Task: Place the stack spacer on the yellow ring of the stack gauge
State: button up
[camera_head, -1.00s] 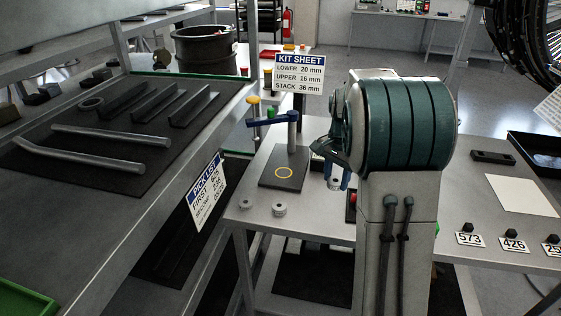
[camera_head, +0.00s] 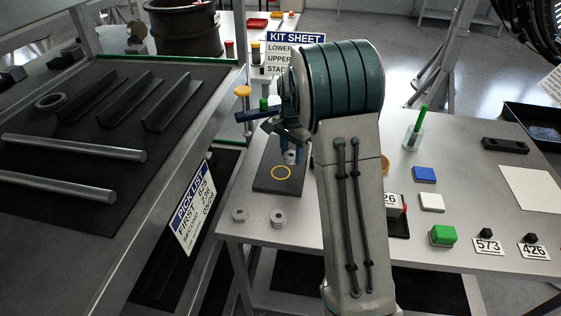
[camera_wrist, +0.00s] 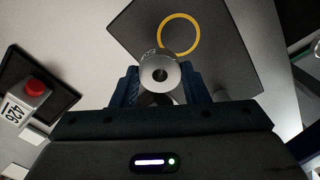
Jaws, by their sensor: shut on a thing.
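My gripper (camera_wrist: 160,88) is shut on the stack spacer (camera_wrist: 155,62), a round grey metal piece with a dark centre hole. In the head view the spacer (camera_head: 291,157) hangs below the blue fingers, above the dark plate of the stack gauge (camera_head: 264,183). The yellow ring (camera_head: 281,173) lies on that plate, empty. In the wrist view the yellow ring (camera_wrist: 180,34) is beyond the spacer, up and slightly right; the spacer's edge overlaps the view of its lower rim. The spacer appears above the plate, apart from it. My arm hides part of the gauge's post.
Two grey spacers (camera_head: 278,217) (camera_head: 240,215) stand at the table's front edge. The blue gauge arm (camera_head: 256,114) is behind the plate, near my gripper. Blue, white and green blocks (camera_head: 443,236) lie to the right. A dark shelf (camera_head: 110,130) with metal bars stands left.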

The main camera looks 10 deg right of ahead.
aim_at(281, 172)
jog(key=a, duration=0.1)
jog(key=w+f, duration=0.1)
jog(key=a, duration=0.1)
jog(key=shift+w+a+f, duration=0.25)
jog(key=shift+a+f, duration=0.1)
jog(key=shift+f, duration=0.05)
jog(key=shift+f+p, duration=0.55)
jog(key=shift+f, duration=1.45)
jog(key=shift+f, duration=0.1)
jog(key=o, duration=1.1)
notch_tip(281, 172, up, 12)
jog(key=b, duration=0.1)
jog(key=s+r+n+t, duration=0.1)
jog(key=s+r+n, duration=0.2)
jog(key=s, duration=0.4)
jog(key=s+r+n, duration=0.2)
jog(key=s+r, duration=0.2)
jog(key=s, duration=0.4)
jog(key=s+f+n+t, duration=0.2)
jog(key=s+n, duration=0.4)
jog(key=s, duration=1)
jog(key=shift+a+f, duration=0.15)
jog(key=shift+f, duration=0.15)
